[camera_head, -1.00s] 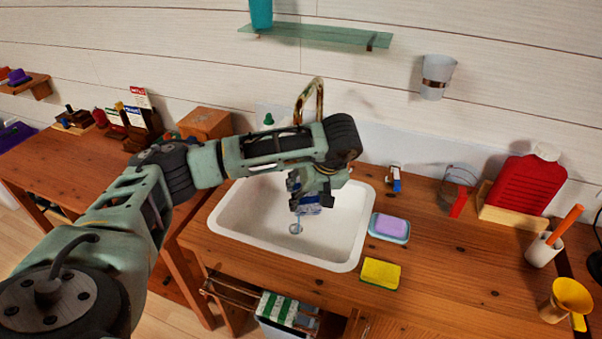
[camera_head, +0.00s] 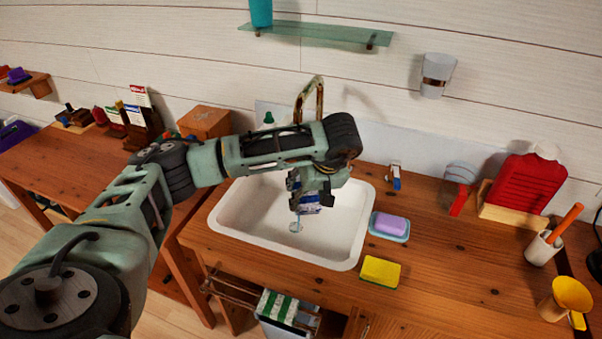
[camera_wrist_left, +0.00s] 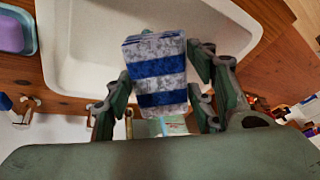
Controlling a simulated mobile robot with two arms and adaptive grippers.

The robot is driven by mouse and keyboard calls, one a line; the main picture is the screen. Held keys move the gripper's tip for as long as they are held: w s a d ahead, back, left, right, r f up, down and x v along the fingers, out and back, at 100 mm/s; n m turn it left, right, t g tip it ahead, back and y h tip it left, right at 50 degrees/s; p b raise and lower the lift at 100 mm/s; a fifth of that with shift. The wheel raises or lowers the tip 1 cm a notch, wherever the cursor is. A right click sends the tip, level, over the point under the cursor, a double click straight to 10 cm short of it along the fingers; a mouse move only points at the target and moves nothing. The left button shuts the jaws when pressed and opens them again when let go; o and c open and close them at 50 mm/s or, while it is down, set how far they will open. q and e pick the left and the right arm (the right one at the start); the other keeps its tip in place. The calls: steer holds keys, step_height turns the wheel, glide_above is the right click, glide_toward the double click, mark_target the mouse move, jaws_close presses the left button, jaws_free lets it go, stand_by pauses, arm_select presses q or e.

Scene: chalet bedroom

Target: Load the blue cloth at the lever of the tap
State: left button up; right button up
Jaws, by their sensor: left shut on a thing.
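My left gripper (camera_head: 308,190) is over the white sink, with its fingers pointing down. It is shut on a folded blue-and-white striped cloth (camera_head: 306,206). In the left wrist view the cloth (camera_wrist_left: 156,72) sits between the two fingers of the gripper (camera_wrist_left: 160,88), its bands blue and mottled white. The tap (camera_head: 308,95) is a brass-coloured arched spout behind the sink. Its lower part is hidden by my arm, and I cannot make out its lever. My right gripper is not in view.
The white sink (camera_head: 345,240) is set in a wooden counter. A purple soap on a blue dish (camera_head: 390,228) and a yellow sponge (camera_head: 380,271) lie right of it. A red container (camera_head: 528,184) stands further right. A glass shelf (camera_head: 320,34) is above.

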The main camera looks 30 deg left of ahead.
arm_select(q)
steer(key=shift+r, duration=0.1)
steer(key=s+d+r+p, duration=0.2)
steer(key=shift+s+r, duration=0.25)
steer(key=shift+r, duration=0.15)
steer(key=shift+s+d+r+p, duration=0.55)
steer(key=shift+s+d+p, duration=0.1)
steer(key=shift+s, duration=0.05)
